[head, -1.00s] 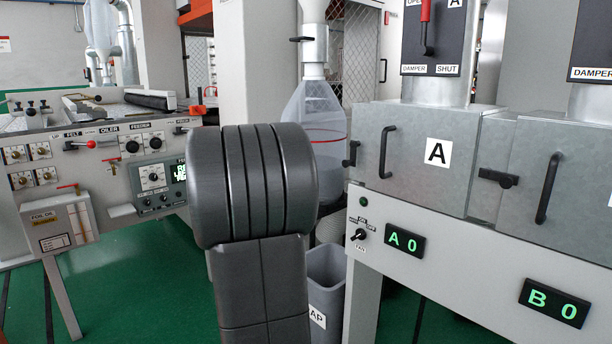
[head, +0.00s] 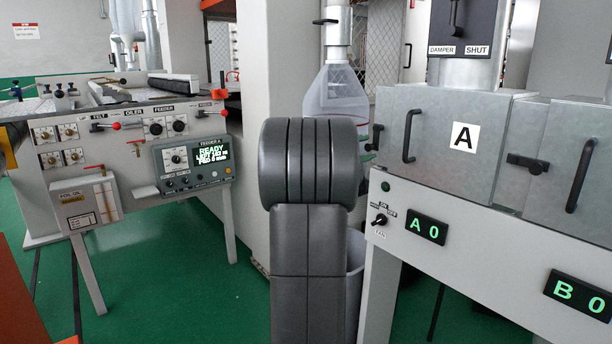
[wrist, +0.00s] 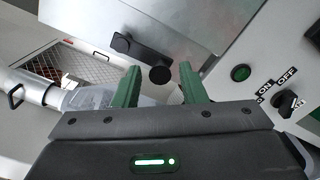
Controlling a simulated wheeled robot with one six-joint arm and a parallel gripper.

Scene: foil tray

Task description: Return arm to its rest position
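My arm (head: 308,230), a dark grey link with a rounded, ribbed joint, stands upright in the middle of the head view. It hides part of a grey bin and the cabinet behind it. My gripper (wrist: 159,72) shows in the wrist view with two green fingers spread apart and nothing held between them. Beyond the fingers are a black latch knob and the metal cabinet wall; whether the fingers touch anything is hard to tell, but they appear clear of it.
Oven box A (head: 455,130) and its panel with the A 0 display (head: 426,229) stand close at the right. A feeder machine (head: 130,150) with a lit screen is at the left. An orange edge (head: 18,300) shows at lower left. Green floor (head: 180,290) is open between.

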